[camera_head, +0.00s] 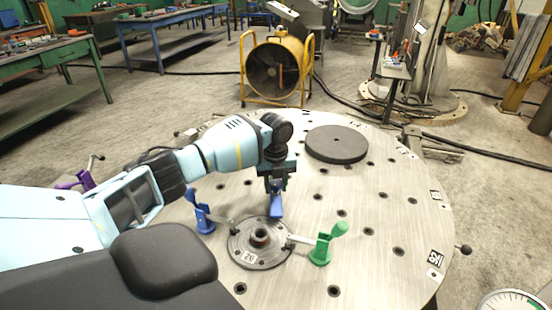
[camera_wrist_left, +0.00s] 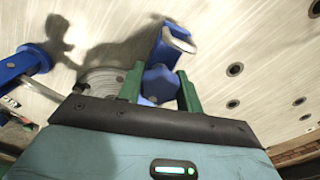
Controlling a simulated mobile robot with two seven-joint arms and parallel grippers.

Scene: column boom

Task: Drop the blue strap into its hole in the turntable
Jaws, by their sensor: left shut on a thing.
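My left gripper (camera_head: 276,186) is over the round metal turntable (camera_head: 390,215), shut on the blue strap (camera_head: 276,205). The strap hangs below the jaws, beyond the central flange. In the left wrist view the blue strap (camera_wrist_left: 160,82) sits between the two green fingers of the left gripper (camera_wrist_left: 160,92), its bent end pointing away. I cannot tell whether its lower end touches the plate. The turntable has several dark holes; which one belongs to the strap cannot be told. My right gripper is not in view.
A flange (camera_head: 247,254) with a clamped ring sits near the turntable's front. A blue clamp (camera_head: 202,214) stands left of it and a green clamp (camera_head: 322,248) right of it. A dark disc (camera_head: 337,144) lies at the back. The turntable's right side is mostly clear.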

